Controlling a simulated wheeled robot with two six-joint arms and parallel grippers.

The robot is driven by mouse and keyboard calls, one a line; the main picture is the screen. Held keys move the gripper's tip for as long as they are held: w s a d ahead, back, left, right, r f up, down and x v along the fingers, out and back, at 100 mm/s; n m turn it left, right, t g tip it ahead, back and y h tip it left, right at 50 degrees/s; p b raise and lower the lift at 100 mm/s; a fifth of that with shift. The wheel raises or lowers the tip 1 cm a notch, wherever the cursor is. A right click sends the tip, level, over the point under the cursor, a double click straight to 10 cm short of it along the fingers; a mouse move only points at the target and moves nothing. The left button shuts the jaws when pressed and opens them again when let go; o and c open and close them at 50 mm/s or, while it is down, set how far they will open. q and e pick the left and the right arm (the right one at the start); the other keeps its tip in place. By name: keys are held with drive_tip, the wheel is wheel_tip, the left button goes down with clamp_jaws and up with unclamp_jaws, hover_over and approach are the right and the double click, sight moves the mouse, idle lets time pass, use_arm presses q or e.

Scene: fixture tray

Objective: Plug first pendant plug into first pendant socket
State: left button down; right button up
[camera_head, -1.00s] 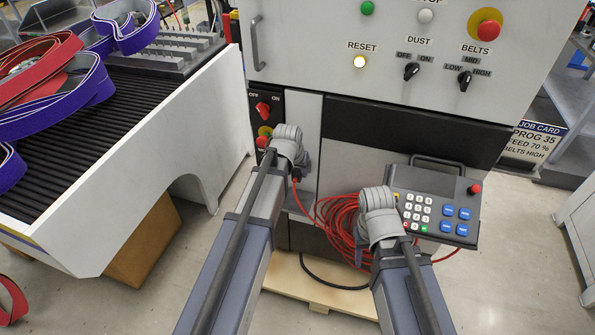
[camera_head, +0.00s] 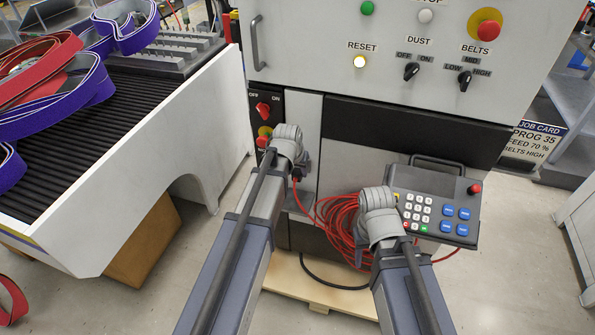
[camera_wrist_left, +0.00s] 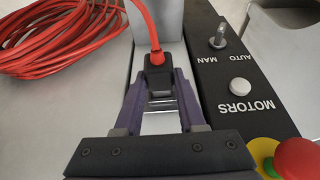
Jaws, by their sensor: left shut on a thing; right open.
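My left gripper (camera_wrist_left: 158,88) is shut on a black plug (camera_wrist_left: 157,72) with a red cable leaving its far end. A shiny metal part (camera_wrist_left: 161,98) shows between the purple fingers. My right gripper is open. Its wrist (camera_head: 378,205) is at the left edge of the pendant (camera_head: 434,207) and hides most of its fingers. I cannot make out the pendant socket in either view.
A red cable coil (camera_head: 335,220) hangs between the wrists; it also shows in the left wrist view (camera_wrist_left: 55,40). A black MOTORS panel (camera_wrist_left: 238,75) with a toggle and a red-topped button (camera_wrist_left: 298,158) is close right of the left gripper. A conveyor (camera_head: 90,110) stands left.

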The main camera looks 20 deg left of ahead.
use_arm(q)
drive_tip(key=shift+w, duration=0.35)
drive_tip(key=shift+c, duration=2.1)
unclamp_jaws()
drive_tip(key=p+v, duration=0.7)
drive_tip(key=v, duration=0.1)
drive_tip(key=shift+w+f, duration=0.1)
drive_tip(key=s+d+m+g, duration=0.1)
drive_tip(key=s+d+g, duration=0.1)
drive_tip(key=s+d, duration=0.4)
drive_tip(key=s+d+f+m+g+y, duration=0.1)
drive_tip(key=s+d, duration=0.6)
drive_tip(key=s, duration=0.9)
drive_tip(key=shift+d+f+m+g+y, duration=0.2)
drive_tip(key=shift+f+m+g+y, duration=0.1)
drive_tip(key=shift+m+g, duration=0.55)
